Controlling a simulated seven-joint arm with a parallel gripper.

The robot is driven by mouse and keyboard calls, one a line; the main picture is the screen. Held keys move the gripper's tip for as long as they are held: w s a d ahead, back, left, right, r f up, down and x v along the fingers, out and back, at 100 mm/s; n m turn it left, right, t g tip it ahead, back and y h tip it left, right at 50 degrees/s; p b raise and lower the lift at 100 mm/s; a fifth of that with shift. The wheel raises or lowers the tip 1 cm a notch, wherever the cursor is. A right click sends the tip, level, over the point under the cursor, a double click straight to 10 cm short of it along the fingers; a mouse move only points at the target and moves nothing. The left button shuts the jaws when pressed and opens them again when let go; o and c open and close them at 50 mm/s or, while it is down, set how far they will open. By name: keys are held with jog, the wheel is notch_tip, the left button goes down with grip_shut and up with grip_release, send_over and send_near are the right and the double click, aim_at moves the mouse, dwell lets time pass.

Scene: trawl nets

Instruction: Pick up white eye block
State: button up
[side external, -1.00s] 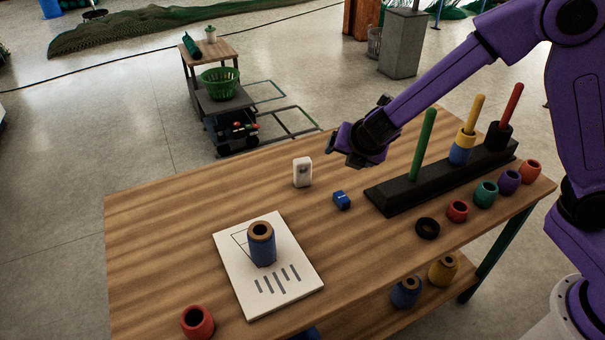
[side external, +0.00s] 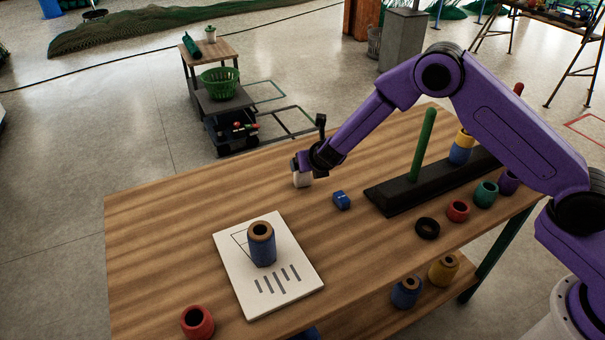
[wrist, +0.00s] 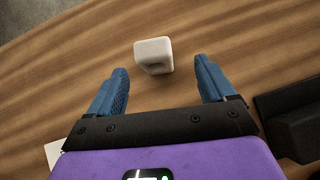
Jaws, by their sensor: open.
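The white eye block (side external: 302,180) stands on the wooden table, partly hidden behind my gripper in the side view. In the wrist view the white block (wrist: 154,55) lies ahead of my gripper (wrist: 160,77), centred between the two blue fingers and just beyond their tips. My gripper (side external: 299,165) also shows in the side view, low over the table at the block. The fingers are wide apart and hold nothing. Whether they touch the block in the side view I cannot tell.
A small blue block (side external: 341,200) lies close to the right. The black peg rack (side external: 400,194) stands further right, with several coloured rings in front. A white board (side external: 290,292) bearing a blue cylinder (side external: 262,250) lies nearer.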

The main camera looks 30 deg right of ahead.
aim_at(302, 180)
jog(key=x, duration=0.3)
jog(key=shift+w+f, duration=0.25)
jog(key=shift+a+x, duration=0.2)
jog(key=shift+x, duration=0.75)
jog(key=shift+a+x, duration=0.25)
jog(key=shift+x, duration=1.5)
jog(key=c, duration=1.1)
